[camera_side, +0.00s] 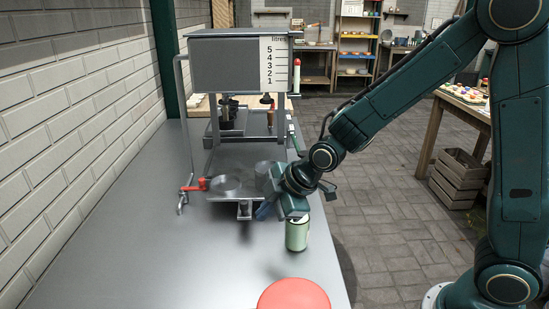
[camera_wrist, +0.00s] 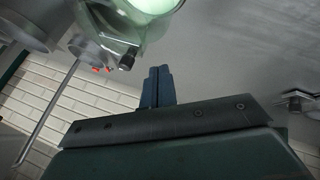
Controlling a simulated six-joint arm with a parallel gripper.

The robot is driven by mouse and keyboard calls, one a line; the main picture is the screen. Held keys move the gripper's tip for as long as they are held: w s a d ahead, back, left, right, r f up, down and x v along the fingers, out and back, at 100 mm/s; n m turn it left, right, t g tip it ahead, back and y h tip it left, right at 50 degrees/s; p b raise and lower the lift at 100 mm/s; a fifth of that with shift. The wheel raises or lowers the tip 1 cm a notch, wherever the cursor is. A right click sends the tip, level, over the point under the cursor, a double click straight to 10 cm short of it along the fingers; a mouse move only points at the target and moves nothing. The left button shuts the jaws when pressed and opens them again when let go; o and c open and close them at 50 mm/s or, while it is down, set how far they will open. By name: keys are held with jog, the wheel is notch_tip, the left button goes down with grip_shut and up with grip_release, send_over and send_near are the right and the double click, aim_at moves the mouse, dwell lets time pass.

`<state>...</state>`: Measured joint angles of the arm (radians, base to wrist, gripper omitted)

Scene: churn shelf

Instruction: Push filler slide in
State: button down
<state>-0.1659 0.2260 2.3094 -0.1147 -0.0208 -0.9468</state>
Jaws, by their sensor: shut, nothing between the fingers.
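The filler slide appears to be the grey plate with round discs (camera_side: 225,186) under the grey tank (camera_side: 238,64) in the side view. A small metal bracket (camera_side: 244,209) sits at its near edge. My gripper (camera_side: 264,211) is at the right of the slide's near end, with its blue fingers pointing down and left. It also shows in the wrist view (camera_wrist: 158,87), with the fingers together and empty. I cannot tell whether the fingers touch the slide. A pale green can (camera_side: 297,236) stands just right of and nearer than the fingers.
A red-handled valve (camera_side: 194,186) is at the left of the filler frame. A red dome (camera_side: 293,295) is at the bench's near edge. A brick wall bounds the left. The grey bench top (camera_side: 130,240) is clear at the near left.

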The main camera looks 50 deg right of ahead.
aim_at(258, 186)
jog(key=shift+w+d+f, duration=0.15)
jog(key=shift+w+f, duration=0.1)
jog(key=shift+w, duration=0.55)
jog(key=shift+w+d+f, duration=0.1)
jog(key=shift+w+f, duration=0.15)
jog(key=shift+w, duration=0.55)
jog(key=shift+w+d+f, duration=0.15)
jog(key=shift+w+f, duration=0.1)
jog(key=shift+w, duration=0.55)
jog(key=shift+w+d, duration=0.1)
jog(key=w+d, duration=0.6)
jog(key=shift+w+d, duration=0.35)
jog(key=shift+s, duration=0.1)
jog(key=s+r, duration=0.8)
jog(key=s, duration=0.1)
jog(key=shift+s+d, duration=0.15)
jog(key=shift+d, duration=0.25)
